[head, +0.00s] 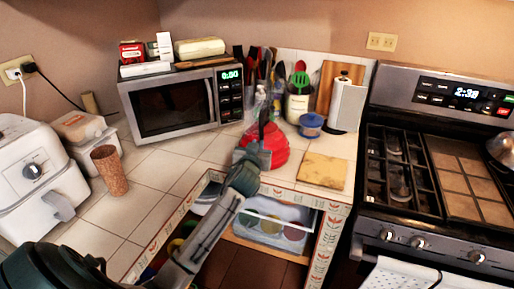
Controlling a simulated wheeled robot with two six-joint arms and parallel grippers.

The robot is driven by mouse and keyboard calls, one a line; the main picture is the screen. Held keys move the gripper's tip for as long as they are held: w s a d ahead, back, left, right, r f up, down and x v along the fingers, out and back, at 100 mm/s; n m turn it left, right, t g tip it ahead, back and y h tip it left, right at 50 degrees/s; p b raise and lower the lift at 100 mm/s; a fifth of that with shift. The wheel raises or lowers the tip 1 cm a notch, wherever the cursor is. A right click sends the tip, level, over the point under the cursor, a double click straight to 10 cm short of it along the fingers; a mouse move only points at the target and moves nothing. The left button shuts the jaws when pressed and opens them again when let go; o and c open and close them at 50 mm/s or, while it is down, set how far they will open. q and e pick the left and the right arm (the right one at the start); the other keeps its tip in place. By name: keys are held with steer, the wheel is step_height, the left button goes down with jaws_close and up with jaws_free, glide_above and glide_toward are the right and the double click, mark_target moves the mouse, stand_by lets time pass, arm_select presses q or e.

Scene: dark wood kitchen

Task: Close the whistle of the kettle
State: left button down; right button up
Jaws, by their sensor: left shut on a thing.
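The red kettle (277,145) stands on the white tiled counter, right of the microwave and near the front counter edge. My left gripper (260,134) is at the kettle, in front of its left and upper side, and is shut on part of it. The whistle cannot be made out, and which part lies between the fingers is hidden. A dark upright piece rises above the gripper. My right gripper is not in view.
A microwave (178,104) stands behind left. A wooden board (322,170) lies right of the kettle, with a blue tub (311,124) behind it. The stove (440,165) is at right. A cork cup (109,170) and white air fryer (35,175) stand left.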

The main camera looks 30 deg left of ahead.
arm_select(q)
steer(key=shift+f, duration=0.15)
steer(key=c, duration=1.4)
jaws_free()
steer(key=shift+c, duration=0.2)
steer(key=shift+w, duration=0.1)
steer(key=shift+s+d, duration=0.15)
steer(key=shift+s, duration=0.35)
steer(key=b+v, duration=0.2)
steer(key=v, duration=0.7)
steer(key=shift+s+d+b, duration=0.2)
steer(key=shift+s+b, duration=0.15)
steer(key=shift+b, duration=0.05)
